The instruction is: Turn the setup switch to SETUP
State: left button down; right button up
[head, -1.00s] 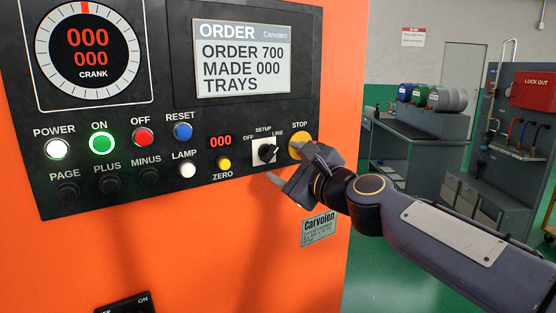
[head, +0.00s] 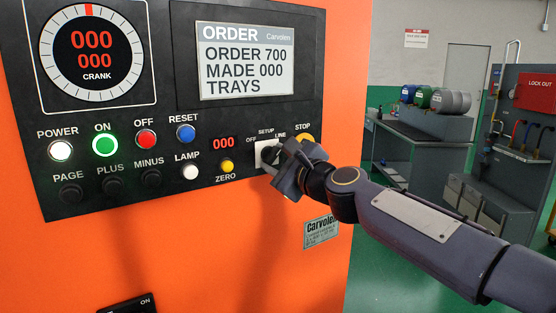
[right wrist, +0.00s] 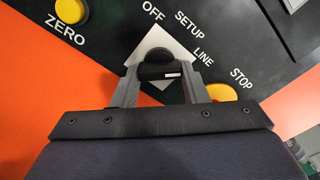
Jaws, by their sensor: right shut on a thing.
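The setup switch (head: 268,154) is a black knob on a white square plate, with OFF, SETUP and LINE printed around it. In the head view my right gripper (head: 274,163) covers much of it. In the right wrist view the black knob (right wrist: 158,71) sits between the two grey fingers of my right gripper (right wrist: 160,78), which is shut on it. A white mark on the knob's grip points right, toward the LINE label (right wrist: 203,57). My left gripper is not in view.
The yellow STOP button (head: 305,140) is close to the right of the switch, near my gripper. The yellow ZERO button (head: 227,166) and white LAMP button (head: 190,172) are to the left. The order screen (head: 246,60) is above. Open floor and a workbench (head: 415,150) lie to the right.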

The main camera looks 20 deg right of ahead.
jog(key=shift+n, duration=0.3)
jog(key=n, duration=0.3)
jog(key=shift+r+n, duration=0.15)
jog(key=shift+n, duration=2.35)
jog(key=o, duration=1)
jog(key=shift+d, duration=0.1)
jog(key=b+v, duration=0.1)
jog(key=v, duration=0.6)
jog(key=shift+s+d, duration=0.1)
jog(key=shift+s, duration=0.25)
